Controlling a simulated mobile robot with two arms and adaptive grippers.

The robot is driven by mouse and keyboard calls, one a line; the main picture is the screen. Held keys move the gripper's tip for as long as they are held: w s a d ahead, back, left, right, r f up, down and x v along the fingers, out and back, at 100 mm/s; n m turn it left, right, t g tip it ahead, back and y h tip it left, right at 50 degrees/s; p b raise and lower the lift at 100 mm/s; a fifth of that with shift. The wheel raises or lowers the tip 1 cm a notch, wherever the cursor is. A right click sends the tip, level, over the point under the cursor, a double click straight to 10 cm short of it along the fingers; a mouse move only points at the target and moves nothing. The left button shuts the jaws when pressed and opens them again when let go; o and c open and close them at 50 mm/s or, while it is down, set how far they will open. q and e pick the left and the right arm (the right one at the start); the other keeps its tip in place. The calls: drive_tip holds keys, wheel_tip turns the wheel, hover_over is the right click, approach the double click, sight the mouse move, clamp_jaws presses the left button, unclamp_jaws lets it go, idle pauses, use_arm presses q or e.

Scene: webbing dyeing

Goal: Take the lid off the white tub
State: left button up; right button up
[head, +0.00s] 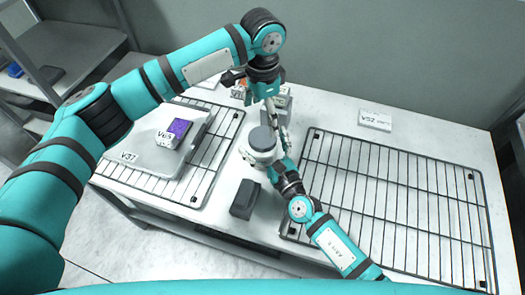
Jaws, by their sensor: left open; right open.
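The white tub (251,158) stands on the table between the two wire racks. A round grey lid (262,138) sits on top of it. My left gripper (271,116) is open and points down just behind the lid, a little above it in the picture. My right gripper (279,154) is open at the tub's right side, close to its wall. I cannot tell whether either gripper touches the tub or lid. The grippers hide part of the tub's right side.
A wire rack (400,200) lies at right, another (222,160) at left under a grey tray (150,160) with a purple-faced block (177,132). A dark grey block (245,199) stands in front of the tub. A white labelled box (375,121) lies at the back right.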

drive_tip(key=shift+w+a, duration=0.15)
drive_tip(key=shift+w, duration=0.15)
drive_tip(key=shift+c, duration=0.4)
